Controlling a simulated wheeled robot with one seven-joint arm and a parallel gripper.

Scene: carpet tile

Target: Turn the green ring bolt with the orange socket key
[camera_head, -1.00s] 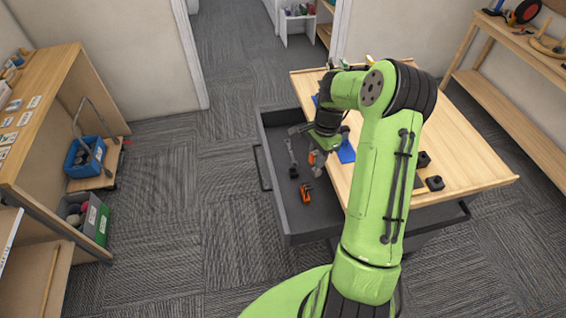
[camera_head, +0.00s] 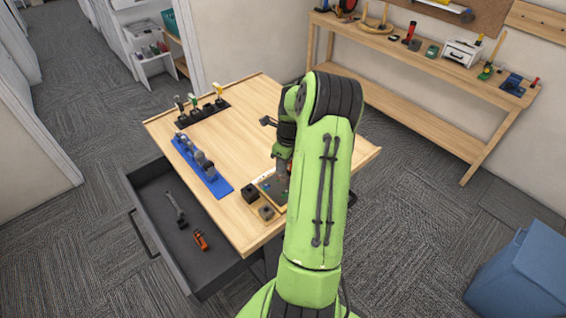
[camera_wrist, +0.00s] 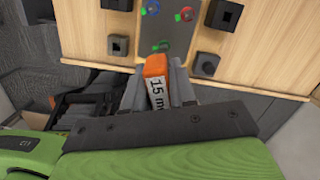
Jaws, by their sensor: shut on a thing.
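The orange socket key (camera_wrist: 156,67), with a white label reading "15 m", is between the fingers of my gripper (camera_wrist: 160,88) in the wrist view. My gripper is shut on it. The green ring bolt (camera_wrist: 161,45) is on a grey plate (camera_wrist: 147,27), just beyond the key's orange end. A blue ring (camera_wrist: 152,8) and a red ring (camera_wrist: 185,14) are farther up the plate. I cannot tell whether the key touches the green ring bolt. In the head view my arm hides most of the plate and the key.
An open drawer (camera_head: 160,215) holds a grey wrench (camera_head: 175,208) and an orange tool (camera_head: 200,240). A blue tray (camera_head: 215,182) and a black rack (camera_head: 201,115) stand on the table. The middle tabletop is clear.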

